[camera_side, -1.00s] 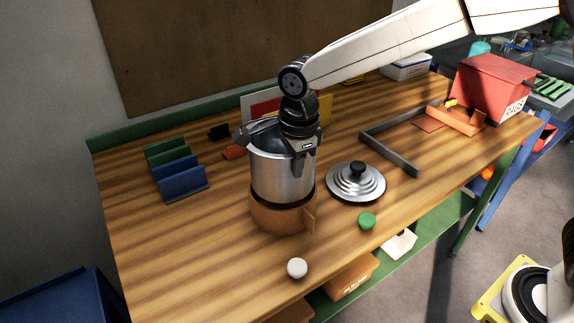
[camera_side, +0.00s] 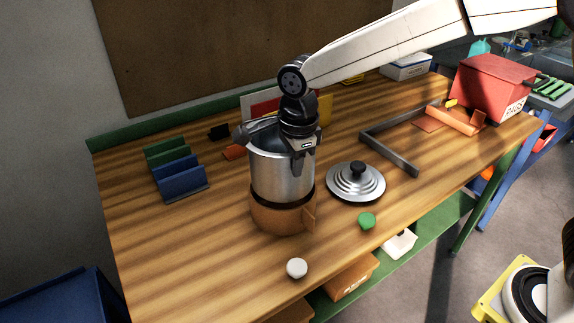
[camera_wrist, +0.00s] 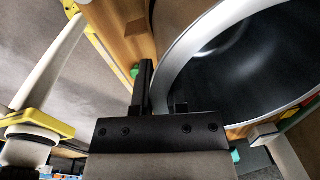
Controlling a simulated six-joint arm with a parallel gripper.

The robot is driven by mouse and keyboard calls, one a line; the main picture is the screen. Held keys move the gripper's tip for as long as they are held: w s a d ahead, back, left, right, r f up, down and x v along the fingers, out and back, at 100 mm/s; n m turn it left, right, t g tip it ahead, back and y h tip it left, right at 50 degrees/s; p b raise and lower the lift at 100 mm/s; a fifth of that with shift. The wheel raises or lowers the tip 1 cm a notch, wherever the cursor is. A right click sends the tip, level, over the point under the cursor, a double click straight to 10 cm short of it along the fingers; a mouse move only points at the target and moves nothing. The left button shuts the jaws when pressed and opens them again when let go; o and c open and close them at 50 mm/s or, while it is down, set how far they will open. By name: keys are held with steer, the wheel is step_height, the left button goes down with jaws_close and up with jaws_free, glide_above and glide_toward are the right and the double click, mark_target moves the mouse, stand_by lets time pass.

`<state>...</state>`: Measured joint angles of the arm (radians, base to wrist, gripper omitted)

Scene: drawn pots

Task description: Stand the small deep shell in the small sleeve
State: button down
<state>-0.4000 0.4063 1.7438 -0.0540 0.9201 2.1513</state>
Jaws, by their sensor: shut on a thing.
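The small deep shell is a tall steel pot (camera_side: 280,178), upright, with its lower end in the small sleeve, a brown ring-like holder (camera_side: 283,217) on the table. A dark band shows where the two meet; whether the shell rests on the sleeve's floor is hidden. My gripper (camera_side: 303,150) is shut on the shell's rim at its right side, pointing down. In the wrist view, my gripper's fingers (camera_wrist: 162,95) pinch the rim of the shell (camera_wrist: 185,50), whose dark inside is open and looks empty.
A stepped steel lid (camera_side: 356,182) with a black knob lies to the right. A green knob (camera_side: 366,220) and a white knob (camera_side: 297,268) lie near the front edge. A blue and green rack (camera_side: 178,170) stands left. A grey angle frame (camera_side: 390,153) lies behind the lid.

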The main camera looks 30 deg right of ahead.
mark_target(294, 191)
steer(key=shift+f, duration=3.8)
stand_by(2.0)
steer(key=c, duration=0.6)
jaws_free()
steer(key=shift+o, duration=0.2)
steer(key=shift+r, duration=0.1)
step_height(294, 191, up, 8)
steer(key=shift+s, duration=0.3)
steer(key=shift+f, duration=0.2)
